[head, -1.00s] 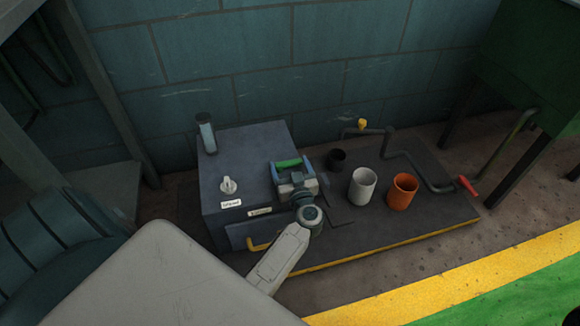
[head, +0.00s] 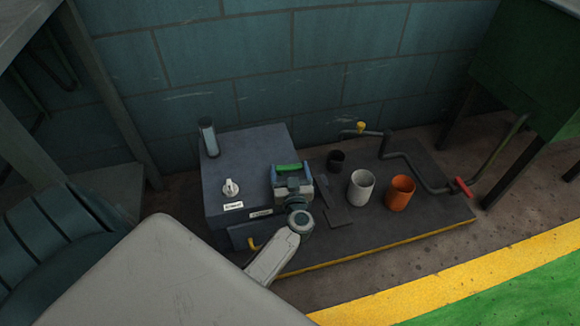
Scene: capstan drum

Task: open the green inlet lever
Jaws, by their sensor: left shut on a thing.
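The green inlet lever (head: 289,168) shows as a short green bar at the right end of the dark grey box (head: 247,160). My left gripper (head: 290,171) has its blue fingers at either end of the bar and is shut on it. The gripper's body and wrist hide the lever's mount and the box face below. My right gripper does not show.
A white knob (head: 230,187) and a dark upright cylinder (head: 208,138) stand on the box. A yellow handle (head: 253,243) is partly hidden by my arm. A white cup (head: 361,188), an orange cup (head: 399,193) and a bent pipe with red grip (head: 463,187) are to the right.

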